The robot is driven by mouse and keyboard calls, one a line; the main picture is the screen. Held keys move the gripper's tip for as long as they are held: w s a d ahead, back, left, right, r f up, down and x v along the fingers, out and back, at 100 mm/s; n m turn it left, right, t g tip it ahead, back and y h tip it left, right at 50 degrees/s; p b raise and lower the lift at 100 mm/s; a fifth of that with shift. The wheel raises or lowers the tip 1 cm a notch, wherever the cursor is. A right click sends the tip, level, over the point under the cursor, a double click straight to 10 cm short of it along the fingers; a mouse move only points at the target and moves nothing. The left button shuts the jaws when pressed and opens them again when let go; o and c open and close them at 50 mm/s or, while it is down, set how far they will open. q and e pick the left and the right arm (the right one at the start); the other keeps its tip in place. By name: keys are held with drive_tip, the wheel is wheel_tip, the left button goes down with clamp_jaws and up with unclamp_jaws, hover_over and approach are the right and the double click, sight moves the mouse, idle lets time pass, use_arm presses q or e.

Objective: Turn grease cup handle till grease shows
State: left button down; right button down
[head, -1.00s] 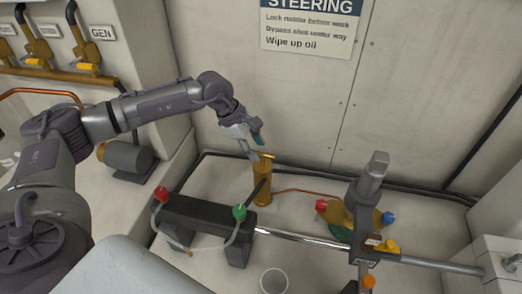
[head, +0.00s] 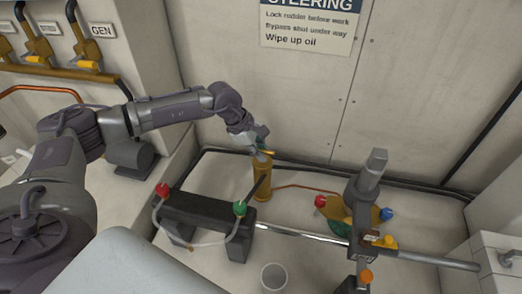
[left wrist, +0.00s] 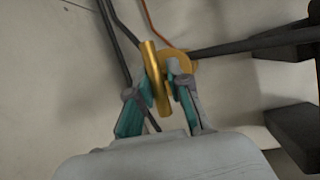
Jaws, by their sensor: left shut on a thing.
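The brass grease cup (head: 262,182) stands upright behind the black cylinder bracket in the head view. Its yellow handle bar (left wrist: 155,78) lies across its top. My left gripper (head: 263,154) is at the top of the cup. In the left wrist view its two teal-sided fingers (left wrist: 160,82) are on either side of the handle, shut on it. The round cup top (left wrist: 182,62) shows partly behind the right finger. I see no grease at the cup, but the gripper hides part of its top. My right gripper is not in view.
A black ram block (head: 195,211) with a red knob (head: 162,190) and green knob (head: 240,209) stands in front of the cup. A steering post (head: 367,185) is at right. A white cup (head: 274,277) sits in front. Copper pipe (head: 310,189) runs right.

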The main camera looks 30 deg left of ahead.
use_arm(q)
drive_tip(key=shift+f+n+t+b, duration=0.1)
drive_tip(key=shift+n+t+b, duration=0.2)
drive_tip(key=shift+n+b, duration=0.35)
drive_tip(key=shift+n, duration=0.25)
drive_tip(key=shift+r+y+b, duration=0.2)
drive_tip(key=shift+y+b, duration=0.1)
drive_tip(key=c, duration=1.1)
unclamp_jaws()
drive_tip(key=v, duration=1.2)
drive_tip(key=shift+s+f, duration=0.15)
